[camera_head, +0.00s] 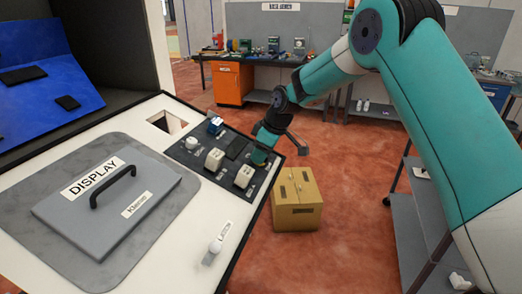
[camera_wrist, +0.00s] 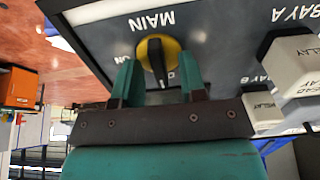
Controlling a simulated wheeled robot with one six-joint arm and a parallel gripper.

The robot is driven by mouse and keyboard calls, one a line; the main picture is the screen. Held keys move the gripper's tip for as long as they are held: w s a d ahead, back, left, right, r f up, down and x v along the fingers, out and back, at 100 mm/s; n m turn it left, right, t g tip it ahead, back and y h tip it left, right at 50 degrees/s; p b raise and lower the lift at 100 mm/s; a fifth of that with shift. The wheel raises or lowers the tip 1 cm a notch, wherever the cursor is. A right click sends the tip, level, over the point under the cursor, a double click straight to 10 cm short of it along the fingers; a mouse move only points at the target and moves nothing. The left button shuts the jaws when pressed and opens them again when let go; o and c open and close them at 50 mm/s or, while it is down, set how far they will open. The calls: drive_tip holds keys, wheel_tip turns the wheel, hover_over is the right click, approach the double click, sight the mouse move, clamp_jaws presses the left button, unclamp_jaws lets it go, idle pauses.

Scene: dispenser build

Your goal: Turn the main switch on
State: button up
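The main switch (camera_wrist: 156,58) shows in the wrist view as a black knob on a yellow disc, on a grey panel face. The upside-down label MAIN is above it and ON is to its left. The knob's bar stands near upright in the picture. My gripper (camera_wrist: 160,78) is open, with one teal finger on each side of the knob's lower part. A gap shows on the right; whether the left finger touches is unclear. In the head view my gripper (camera_head: 263,155) is at the right edge of the dark control panel (camera_head: 203,163) and the switch is hidden.
White relay blocks (camera_wrist: 293,63) sit close to the right of the switch. The head view shows several modules on the panel, a grey display cover (camera_head: 105,215) with a black handle, a white-knobbed lever (camera_head: 215,246) and a cardboard box (camera_head: 296,215) on the floor.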

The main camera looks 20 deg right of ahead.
clamp_jaws()
drive_tip(key=shift+m, duration=0.3)
drive_tip(key=m, duration=0.3)
drive_tip(key=shift+w+b, duration=0.1)
drive_tip(key=shift+b, duration=0.25)
drive_tip(key=m, duration=0.5)
drive_tip(key=shift+d, duration=0.15)
drive_tip(key=m, duration=0.4)
drive_tip(key=shift+d+r+m+p, duration=0.1)
drive_tip(key=shift+m+p, duration=0.2)
drive_tip(key=shift+p, duration=0.05)
drive_tip(key=m, duration=0.4)
drive_tip(key=shift+m+p, duration=0.3)
drive_tip(key=shift+p, duration=0.1)
drive_tip(key=shift+d, duration=0.1)
